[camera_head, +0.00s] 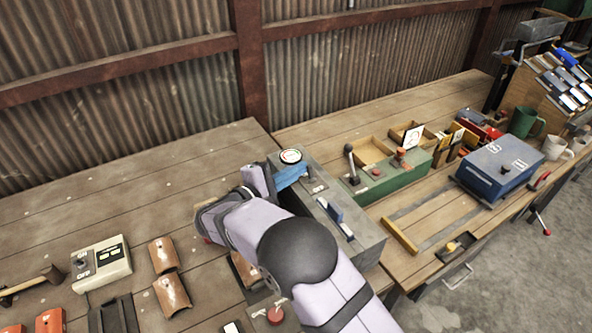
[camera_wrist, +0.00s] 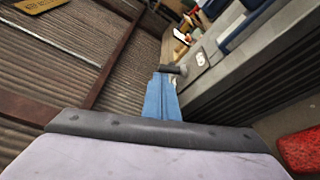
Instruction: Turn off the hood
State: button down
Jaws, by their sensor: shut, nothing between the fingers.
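My gripper (camera_head: 291,176) has blue fingers, closed together with nothing between them. The grey control box (camera_head: 362,239) carries a blue switch (camera_head: 335,209) nearer the front. In the wrist view the fingers (camera_wrist: 162,98) point at a short dark cylindrical part (camera_wrist: 173,69); I cannot tell whether they touch it. A white box with an ON/OFF switch (camera_head: 101,263) lies to the left. No label naming the hood is readable.
A green box (camera_head: 390,180) with a black-knobbed lever stands right of the grey box. Curved tiles (camera_head: 172,293) lie left of my arm. The bench at back left is clear.

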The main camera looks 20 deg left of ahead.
jog(key=shift+s+d+f+m+t+b, duration=0.2)
jog(key=shift+m+b, duration=0.5)
jog(key=shift+b, duration=1.85)
jog(key=m+b, duration=0.1)
jog(key=b, duration=0.4)
jog(key=shift+s+d+t, duration=0.1)
jog(key=shift+s+t, duration=0.05)
jog(key=shift+t, duration=0.15)
jog(key=m+b, duration=0.1)
jog(key=b, duration=0.1)
jog(key=m+b, duration=0.1)
jog(key=b, duration=0.4)
jog(key=shift+s+d+m+t+h, duration=0.3)
jog(key=shift+m+t, duration=0.1)
jog(key=shift+r, duration=0.65)
jog(key=shift+s, duration=0.1)
jog(key=f+b+v, duration=0.1)
jog(key=b+v, duration=0.1)
jog(key=v, duration=0.7)
jog(key=shift+s+a+f+b, duration=0.2)
jog(key=shift+s+a+b, duration=0.05)
jog(key=shift+a+b, duration=0.1)
